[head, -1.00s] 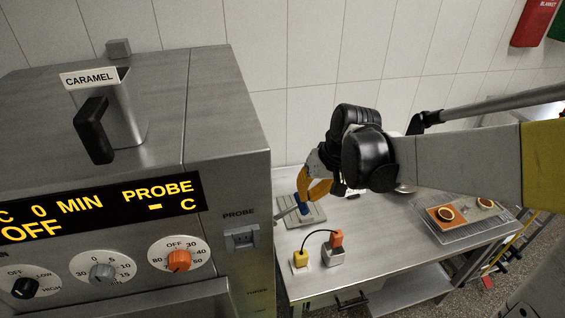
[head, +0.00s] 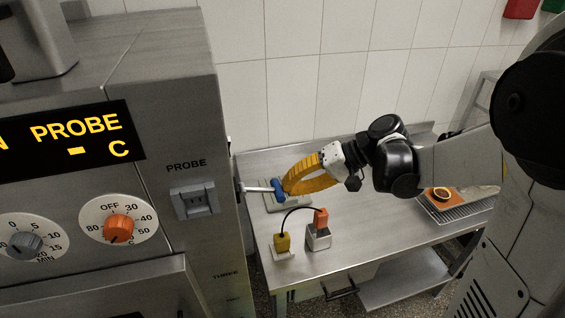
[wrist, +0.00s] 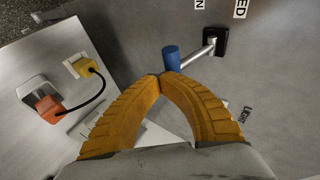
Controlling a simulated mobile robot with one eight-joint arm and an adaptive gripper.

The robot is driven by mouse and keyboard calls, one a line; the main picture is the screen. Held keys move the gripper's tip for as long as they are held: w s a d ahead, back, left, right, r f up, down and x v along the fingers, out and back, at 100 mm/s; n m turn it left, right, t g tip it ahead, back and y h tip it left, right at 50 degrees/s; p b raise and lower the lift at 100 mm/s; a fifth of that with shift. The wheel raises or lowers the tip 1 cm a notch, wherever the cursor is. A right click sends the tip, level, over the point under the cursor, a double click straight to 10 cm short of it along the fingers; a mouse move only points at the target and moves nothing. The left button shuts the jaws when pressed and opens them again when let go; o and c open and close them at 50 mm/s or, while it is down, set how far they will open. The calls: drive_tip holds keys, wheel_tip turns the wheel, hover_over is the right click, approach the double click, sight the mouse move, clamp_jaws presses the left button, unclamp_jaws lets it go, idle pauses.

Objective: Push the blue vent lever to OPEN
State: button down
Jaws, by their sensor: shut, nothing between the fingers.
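The blue vent lever (head: 278,189) has a blue cylinder knob on a metal rod that sticks out from the right side of the steel oven. In the wrist view the blue knob (wrist: 171,57) is just beyond my fingertips, and its rod runs to a black mount (wrist: 208,41) on the oven's side panel. My gripper (head: 287,188), with yellow ribbed fingers, is shut and empty beside the knob. The fingertips (wrist: 158,76) look very close to the knob; I cannot tell if they touch. Labels ending in "N" and "ED" are partly cut off near the mount.
The steel oven (head: 190,110) fills the left. On the steel table (head: 350,230) stand a yellow plug (head: 282,243) and an orange plug (head: 321,217) on a grey block, joined by a black cable. A wire rack (head: 455,207) lies farther right.

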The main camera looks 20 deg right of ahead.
drive_tip(key=shift+a+f, duration=0.2)
drive_tip(key=shift+f, duration=0.1)
drive_tip(key=shift+r, duration=0.1)
drive_tip(key=shift+r+p, duration=0.55)
drive_tip(key=shift+r, duration=0.15)
